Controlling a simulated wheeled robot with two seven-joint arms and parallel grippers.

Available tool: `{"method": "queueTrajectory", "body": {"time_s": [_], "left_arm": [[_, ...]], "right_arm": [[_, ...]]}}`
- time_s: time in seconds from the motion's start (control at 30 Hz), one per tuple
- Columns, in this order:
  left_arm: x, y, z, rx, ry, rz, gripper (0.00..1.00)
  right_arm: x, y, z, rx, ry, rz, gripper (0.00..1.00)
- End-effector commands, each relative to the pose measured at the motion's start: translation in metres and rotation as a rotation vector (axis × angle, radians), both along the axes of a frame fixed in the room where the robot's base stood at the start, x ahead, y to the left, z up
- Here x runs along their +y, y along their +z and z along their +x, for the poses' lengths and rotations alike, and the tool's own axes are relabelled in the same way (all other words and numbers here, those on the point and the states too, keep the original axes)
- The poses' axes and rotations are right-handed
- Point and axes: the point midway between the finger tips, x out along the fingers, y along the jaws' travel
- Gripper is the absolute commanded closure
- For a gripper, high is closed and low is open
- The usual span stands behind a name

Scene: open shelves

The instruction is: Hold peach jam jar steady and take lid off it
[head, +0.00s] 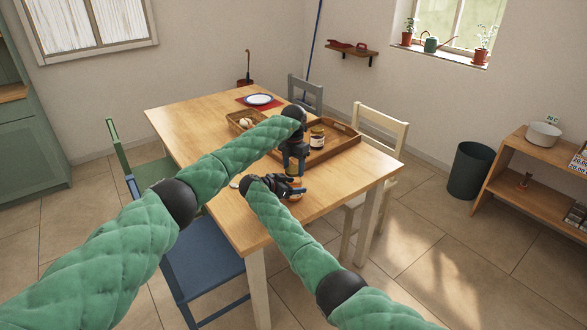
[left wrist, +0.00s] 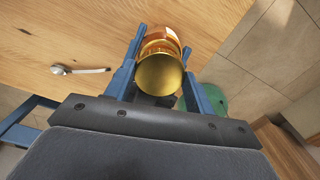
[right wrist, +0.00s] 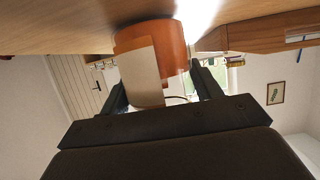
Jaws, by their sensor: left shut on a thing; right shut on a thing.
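The peach jam jar (right wrist: 152,60), orange with a cream label, stands on the table near its front edge. In the right wrist view it sits between the fingers of my right gripper (right wrist: 158,95), which is shut on its side. The gold lid (left wrist: 160,76) faces the left wrist camera, with the orange jar (left wrist: 160,38) directly behind it. My left gripper (left wrist: 158,82) points down from above and is shut on the lid. Any gap between lid and jar is not visible. In the head view the grippers mostly hide the jar.
A wooden tray (head: 343,149) holding another jar (head: 317,138) lies just behind my grippers. A spoon (left wrist: 80,70) lies beside the jar. The table's left part is clear.

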Motion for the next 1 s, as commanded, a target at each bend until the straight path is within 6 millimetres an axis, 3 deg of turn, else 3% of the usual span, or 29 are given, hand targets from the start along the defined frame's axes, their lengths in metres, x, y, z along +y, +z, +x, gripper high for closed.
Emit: {"method": "queueTrajectory", "body": {"time_s": [0.23,0.53,0.57,0.6,0.67,1.0], "left_arm": [[0.0,0.029,0.001,-0.003,-0.001,0.0,0.73],[0.0,0.034,0.0,0.0,-0.001,0.0,0.73],[0.0,0.034,0.0,0.0,0.0,0.0,0.73],[0.0,0.034,0.0,0.0,0.0,0.0,0.73],[0.0,0.034,0.0,0.0,0.0,0.0,0.73],[0.0,0.033,0.0,0.0,0.0,0.0,0.73]], "right_arm": [[0.0,0.001,0.0,-0.002,0.001,0.0,1.0],[0.0,0.001,0.0,-0.002,0.001,0.0,1.0],[0.0,0.001,0.0,-0.002,0.001,0.0,0.31],[0.0,0.001,0.0,-0.002,0.001,0.0,0.23],[0.0,0.001,0.0,-0.001,0.0,0.0,0.11],[0.002,0.0,-0.001,0.0,0.001,0.0,0.11]]}}
